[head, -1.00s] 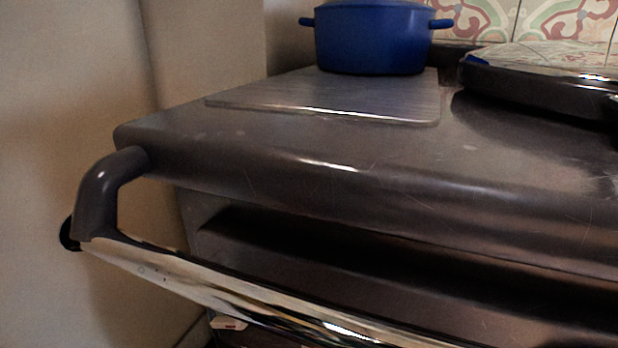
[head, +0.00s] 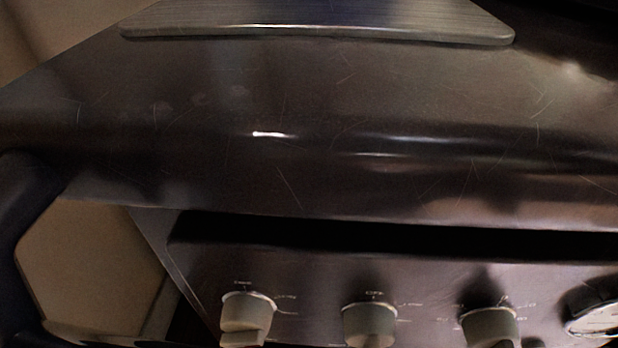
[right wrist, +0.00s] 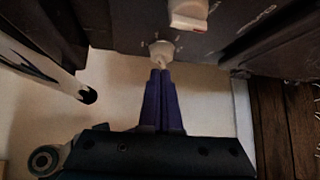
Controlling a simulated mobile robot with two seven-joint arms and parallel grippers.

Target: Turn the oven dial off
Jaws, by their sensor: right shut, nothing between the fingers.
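Pale dials sit in a row on the dark front panel in the head view: a left dial (head: 245,318), a middle dial (head: 370,324) and a right dial (head: 490,326). White markings surround them; I cannot tell which is the oven dial. In the right wrist view, my right gripper (right wrist: 160,72) is shut and empty, its purple fingertips right at a small pale dial (right wrist: 161,50). I cannot tell whether they touch it. Another pale dial (right wrist: 187,14) shows above it. My left gripper is not in view.
The dark stove top (head: 300,130) overhangs the panel. A grey ridged plate (head: 320,18) lies on it. A round gauge (head: 598,318) is at the panel's right end. A dark rail bracket (head: 25,200) curves down at the left. A wooden surface (right wrist: 290,120) shows at right in the wrist view.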

